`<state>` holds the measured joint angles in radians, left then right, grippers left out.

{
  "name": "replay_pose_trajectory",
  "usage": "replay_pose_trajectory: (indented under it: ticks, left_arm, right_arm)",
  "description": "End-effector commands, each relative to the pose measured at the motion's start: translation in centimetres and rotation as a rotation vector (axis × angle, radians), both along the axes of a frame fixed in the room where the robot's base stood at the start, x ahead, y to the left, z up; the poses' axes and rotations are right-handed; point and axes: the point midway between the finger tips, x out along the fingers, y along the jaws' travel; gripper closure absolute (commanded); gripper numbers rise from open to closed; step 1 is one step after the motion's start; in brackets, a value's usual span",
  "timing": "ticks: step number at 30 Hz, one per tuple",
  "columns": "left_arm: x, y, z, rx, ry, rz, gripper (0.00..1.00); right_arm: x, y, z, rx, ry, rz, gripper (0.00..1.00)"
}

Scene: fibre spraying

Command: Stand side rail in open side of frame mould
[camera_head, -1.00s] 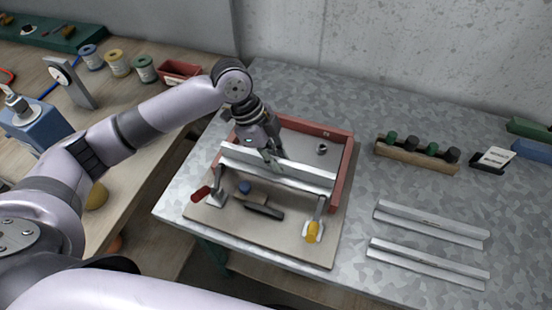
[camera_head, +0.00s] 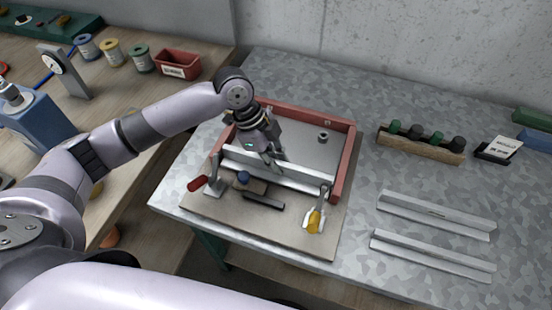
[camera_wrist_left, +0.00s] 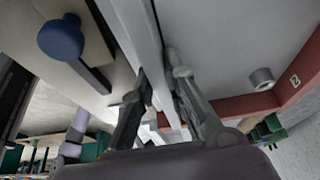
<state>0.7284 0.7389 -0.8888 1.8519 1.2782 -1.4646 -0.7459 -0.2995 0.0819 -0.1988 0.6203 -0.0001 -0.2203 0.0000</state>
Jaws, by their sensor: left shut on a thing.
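The silver side rail (camera_head: 305,179) lies across the front, open side of the red frame mould (camera_head: 346,158), between the two toggle clamps. My left gripper (camera_head: 273,165) is shut on the rail near its middle. In the left wrist view the rail (camera_wrist_left: 138,25) runs between the two fingers (camera_wrist_left: 160,95). The rail stands on edge close to the frame's side ends; whether it touches the base board cannot be told. The red-handled clamp (camera_head: 207,183) is at the left and the yellow-handled clamp (camera_head: 316,215) at the right. My right gripper is not in view.
Two more silver rails (camera_head: 435,214) lie on the grey table at the right. A wooden block with several dark knobs (camera_head: 421,140) stands behind them. A blue-knobbed stop (camera_head: 243,178) and black bar (camera_head: 263,201) sit in front of the held rail.

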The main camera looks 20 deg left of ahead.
Motion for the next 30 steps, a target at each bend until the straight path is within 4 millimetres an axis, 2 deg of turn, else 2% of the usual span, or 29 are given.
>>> replay_pose_trajectory:
  ticks: [14, 15, 24, 30]
  left_arm:
    - [0.01, -0.03, -0.22, -0.001, 0.000, 0.000, 1.00]
    - [0.02, -0.02, -0.19, -0.001, -0.001, -0.001, 0.84]
    - [0.01, -0.01, -0.21, 0.000, 0.000, 0.000, 0.64]
    - [0.00, -0.01, -0.22, 0.000, 0.000, 0.000, 0.64]
  right_arm:
    - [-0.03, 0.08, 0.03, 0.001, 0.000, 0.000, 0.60]
    - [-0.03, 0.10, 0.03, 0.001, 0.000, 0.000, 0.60]
    - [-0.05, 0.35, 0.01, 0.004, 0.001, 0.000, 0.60]
    - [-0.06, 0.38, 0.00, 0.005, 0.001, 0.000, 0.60]
